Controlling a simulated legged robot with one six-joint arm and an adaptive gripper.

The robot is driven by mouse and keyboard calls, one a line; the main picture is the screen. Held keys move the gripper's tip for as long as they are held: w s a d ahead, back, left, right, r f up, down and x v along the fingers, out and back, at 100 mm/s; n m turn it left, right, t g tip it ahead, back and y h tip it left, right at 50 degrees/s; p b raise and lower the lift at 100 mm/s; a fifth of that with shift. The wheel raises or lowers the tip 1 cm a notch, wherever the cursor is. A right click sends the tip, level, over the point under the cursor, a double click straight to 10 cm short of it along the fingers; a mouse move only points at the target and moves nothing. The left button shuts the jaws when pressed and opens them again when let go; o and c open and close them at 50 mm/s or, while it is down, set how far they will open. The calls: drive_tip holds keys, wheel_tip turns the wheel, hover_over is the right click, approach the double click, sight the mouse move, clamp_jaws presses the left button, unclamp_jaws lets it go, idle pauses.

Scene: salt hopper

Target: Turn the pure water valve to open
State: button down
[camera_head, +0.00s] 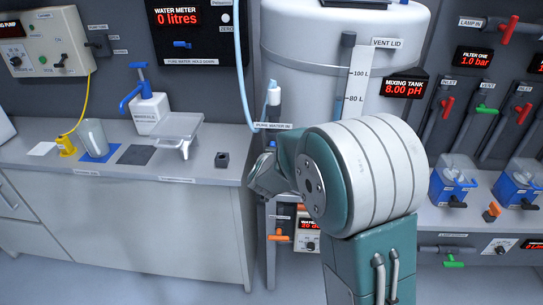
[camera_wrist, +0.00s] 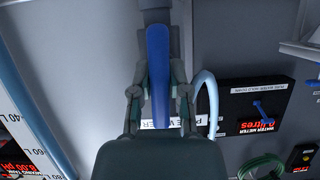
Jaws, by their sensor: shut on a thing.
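The pure water valve has a blue lever handle (camera_wrist: 158,60), which fills the middle of the wrist view between the fingers of my gripper (camera_wrist: 158,92). The gripper is shut on this handle. The handle runs up and down in that view, toward a grey fitting (camera_wrist: 156,12) at the top. A white label reading PURE WATER (camera_wrist: 172,136) is partly covered by my gripper. In the head view, the PURE WATER IN label (camera_head: 272,126) is on the tank's left side. My arm hides most of the valve there, and the fingertips cannot be made out.
The white mixing tank (camera_head: 305,35) stands behind my arm. A light blue hose (camera_head: 241,70) hangs left of it. The water meter panel (camera_head: 190,25) reads 0 litres and has a small blue lever. The counter (camera_head: 215,172) at left holds a pump bottle (camera_head: 150,108), a beaker (camera_head: 94,138) and a clear scoop-like tray (camera_head: 182,126).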

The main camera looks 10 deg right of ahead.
drive_tip(key=shift+f, duration=0.2)
idle(0.4)
drive_tip(key=c, duration=0.7)
unclamp_jaws()
drive_tip(key=shift+o, duration=0.5)
drive_tip(key=shift+a, duration=0.1)
drive_tip(key=shift+r, duration=0.1)
drive_tip(key=shift+r, duration=0.1)
drive_tip(key=v, duration=1.2)
